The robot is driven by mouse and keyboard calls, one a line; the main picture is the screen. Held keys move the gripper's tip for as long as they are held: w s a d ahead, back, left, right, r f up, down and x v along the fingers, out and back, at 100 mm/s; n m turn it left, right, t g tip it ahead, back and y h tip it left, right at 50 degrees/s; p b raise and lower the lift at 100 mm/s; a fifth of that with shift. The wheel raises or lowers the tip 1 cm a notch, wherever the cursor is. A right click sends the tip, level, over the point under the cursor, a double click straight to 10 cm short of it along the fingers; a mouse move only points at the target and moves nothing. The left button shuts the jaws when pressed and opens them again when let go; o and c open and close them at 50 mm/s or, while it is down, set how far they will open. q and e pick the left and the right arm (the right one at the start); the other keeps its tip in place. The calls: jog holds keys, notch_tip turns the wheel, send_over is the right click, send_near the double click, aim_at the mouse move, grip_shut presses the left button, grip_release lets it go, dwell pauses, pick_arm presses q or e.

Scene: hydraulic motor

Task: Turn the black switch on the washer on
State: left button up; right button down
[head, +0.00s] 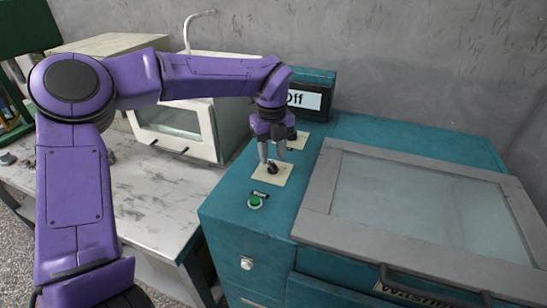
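The teal washer (227,217) stands at the centre and right. A black switch (272,169) sits on a cream plate (268,179) on its top, left of the lid. My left gripper (272,160) points down over this switch with its fingers apart. The fingertips are right at the switch, one on each side in the picture; I cannot tell whether they touch it. A second cream plate (301,141) with a dark knob lies behind, partly hidden by the gripper. The display (309,99) reads "Off", its left part hidden by my arm. My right gripper is not in view.
A green button (255,202) is in front of the switch plate. The grey-framed lid (420,205) with a handle is shut on the right. A white box-like machine (180,125) stands on a worn white table (155,200) at left. A grey wall is behind.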

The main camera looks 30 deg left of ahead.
aim_at(273, 167)
pick_arm(q)
jog(key=shift+w+f, duration=0.2)
jog(key=shift+f, duration=0.65)
jog(key=shift+s+f, duration=0.1)
jog(key=shift+f, duration=0.4)
jog(key=shift+s, duration=0.1)
grip_shut()
